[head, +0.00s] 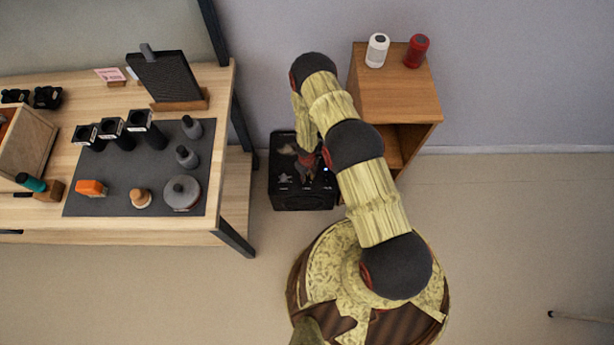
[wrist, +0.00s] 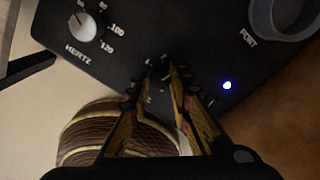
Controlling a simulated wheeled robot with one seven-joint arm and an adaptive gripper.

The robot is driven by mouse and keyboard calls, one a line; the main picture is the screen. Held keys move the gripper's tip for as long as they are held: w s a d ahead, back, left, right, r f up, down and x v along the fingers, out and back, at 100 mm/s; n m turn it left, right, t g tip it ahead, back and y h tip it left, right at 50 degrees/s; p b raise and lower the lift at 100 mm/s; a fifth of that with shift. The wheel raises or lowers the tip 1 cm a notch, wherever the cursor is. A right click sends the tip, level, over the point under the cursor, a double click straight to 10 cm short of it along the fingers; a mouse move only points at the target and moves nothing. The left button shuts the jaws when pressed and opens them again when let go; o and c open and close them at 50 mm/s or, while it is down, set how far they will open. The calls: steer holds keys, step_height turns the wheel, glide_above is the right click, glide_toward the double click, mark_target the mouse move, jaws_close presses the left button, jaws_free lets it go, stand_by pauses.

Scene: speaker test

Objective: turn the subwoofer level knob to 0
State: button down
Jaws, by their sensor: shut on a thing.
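The subwoofer is a black box (head: 300,198) on the floor between the wooden table and the small cabinet. In the wrist view its dark panel (wrist: 150,32) fills the upper part. My gripper (wrist: 163,72) reaches down to this panel, its fingers closed together on a small knob. The knob is mostly hidden by the fingertips, and its pointer and setting cannot be read. Faint white marks show around the fingertips. A separate grey knob (wrist: 86,27) marked HERTZ sits at upper left. In the head view my arm hides part of the subwoofer.
A blue light (wrist: 227,85) and a round port (wrist: 272,22) are right of the fingers. The wooden cabinet (head: 410,92) stands close on the right, carrying a white can (head: 377,50) and a red can (head: 416,51). The table (head: 135,233) is left. Floor at right is mostly clear.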

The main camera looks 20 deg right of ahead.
steer(key=n, duration=0.4)
steer(key=shift+p, duration=0.3)
steer(key=n, duration=1.2)
steer(key=shift+w+n, duration=0.1)
steer(key=shift+n, duration=0.2)
steer(key=n, duration=0.3)
steer(key=shift+n, duration=0.3)
steer(key=n, duration=0.3)
steer(key=shift+n, duration=0.4)
steer(key=n, duration=0.3)
steer(key=shift+n, duration=2)
